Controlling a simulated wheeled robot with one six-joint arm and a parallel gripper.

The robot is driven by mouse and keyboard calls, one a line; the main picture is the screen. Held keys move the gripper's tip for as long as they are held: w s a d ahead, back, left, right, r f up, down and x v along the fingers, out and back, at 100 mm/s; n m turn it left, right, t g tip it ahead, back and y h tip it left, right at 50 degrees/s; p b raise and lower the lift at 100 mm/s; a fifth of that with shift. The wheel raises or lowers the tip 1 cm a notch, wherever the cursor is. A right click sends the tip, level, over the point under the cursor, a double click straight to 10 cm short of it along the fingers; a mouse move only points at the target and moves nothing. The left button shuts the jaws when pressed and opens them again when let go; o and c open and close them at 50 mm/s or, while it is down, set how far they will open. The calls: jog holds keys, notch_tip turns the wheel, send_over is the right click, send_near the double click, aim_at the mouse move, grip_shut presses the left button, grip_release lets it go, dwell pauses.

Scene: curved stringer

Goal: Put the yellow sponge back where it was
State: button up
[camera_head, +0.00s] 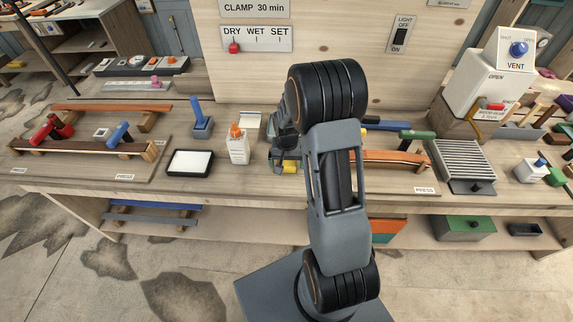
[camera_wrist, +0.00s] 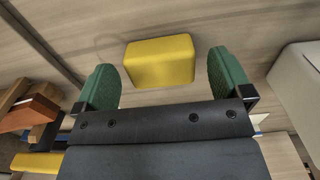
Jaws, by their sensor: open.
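The yellow sponge (camera_wrist: 160,62) is a plain block lying on the wooden bench top in the wrist view. In the head view a small part of it (camera_head: 290,167) shows low beside my arm, near the bench's front edge. My gripper (camera_wrist: 161,84) is open with green-padded fingers. The sponge lies just beyond the fingertips, between their lines, with a gap on each side and no visible contact. In the head view the arm hides most of my gripper and the area behind it.
A white glue bottle (camera_head: 239,147) and a white pad in a black tray (camera_head: 190,163) stand left of my gripper. An orange curved strip (camera_head: 385,157) lies to the right, with a ridged grey unit (camera_head: 461,161) beyond. Little bench is free around the sponge.

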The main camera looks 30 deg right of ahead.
aim_at(287, 164)
notch_tip(287, 164, up, 10)
jog(key=s+a+r+n+t, duration=0.2)
jog(key=s+a+r+n, duration=0.1)
jog(key=s, duration=0.5)
jog(key=s+a+r+n+t+b, duration=0.1)
jog(key=s+a+r+n+t, duration=0.1)
jog(key=s+a+r, duration=0.4)
jog(key=shift+s+a+r+n, duration=0.2)
jog(key=shift+s+r+n, duration=0.3)
jog(key=shift+s, duration=0.45)
